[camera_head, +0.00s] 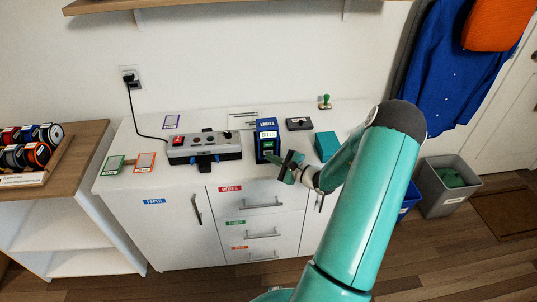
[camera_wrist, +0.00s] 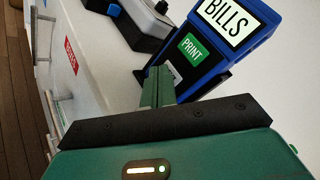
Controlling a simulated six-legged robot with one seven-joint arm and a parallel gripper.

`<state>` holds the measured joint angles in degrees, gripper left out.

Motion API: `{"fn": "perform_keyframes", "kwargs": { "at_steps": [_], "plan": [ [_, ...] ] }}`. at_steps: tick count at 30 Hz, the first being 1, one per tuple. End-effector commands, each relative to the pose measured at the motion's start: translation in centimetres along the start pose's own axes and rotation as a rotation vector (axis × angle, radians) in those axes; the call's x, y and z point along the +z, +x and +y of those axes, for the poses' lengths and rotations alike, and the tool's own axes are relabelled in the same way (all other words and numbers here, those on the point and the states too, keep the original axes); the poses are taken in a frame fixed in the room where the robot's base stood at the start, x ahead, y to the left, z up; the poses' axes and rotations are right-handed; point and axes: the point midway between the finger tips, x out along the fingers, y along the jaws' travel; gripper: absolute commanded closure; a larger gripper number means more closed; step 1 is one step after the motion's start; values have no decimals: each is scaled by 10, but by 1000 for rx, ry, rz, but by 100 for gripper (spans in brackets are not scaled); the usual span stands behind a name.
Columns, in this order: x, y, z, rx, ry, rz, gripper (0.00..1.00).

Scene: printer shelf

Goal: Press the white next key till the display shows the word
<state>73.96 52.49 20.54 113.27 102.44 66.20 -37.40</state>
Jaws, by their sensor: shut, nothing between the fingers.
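The blue label printer (camera_head: 267,149) stands on the white cabinet top, and it fills the upper middle of the wrist view (camera_wrist: 218,82). Its display (camera_wrist: 232,20) reads BILLS. Below the display is a green PRINT key (camera_wrist: 193,47). In the head view my gripper (camera_head: 274,159) is at the printer's front.
A grey device with a red switch (camera_head: 204,148) stands left of the printer. A teal box (camera_head: 326,146), a black stamp pad (camera_head: 299,124) and a green-handled stamp (camera_head: 325,101) are to the right. Coloured cards (camera_head: 145,162) lie at the left. Drawers (camera_head: 258,217) are below.

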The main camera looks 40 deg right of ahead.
Motion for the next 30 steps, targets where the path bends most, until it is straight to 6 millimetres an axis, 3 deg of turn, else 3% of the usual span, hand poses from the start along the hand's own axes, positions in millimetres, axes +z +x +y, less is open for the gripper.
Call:
{"fn": "perform_keyframes", "kwargs": {
  "at_steps": [30],
  "plan": [
    [14, -19, 14, 1, 0, 0, 100]
  ]
}}
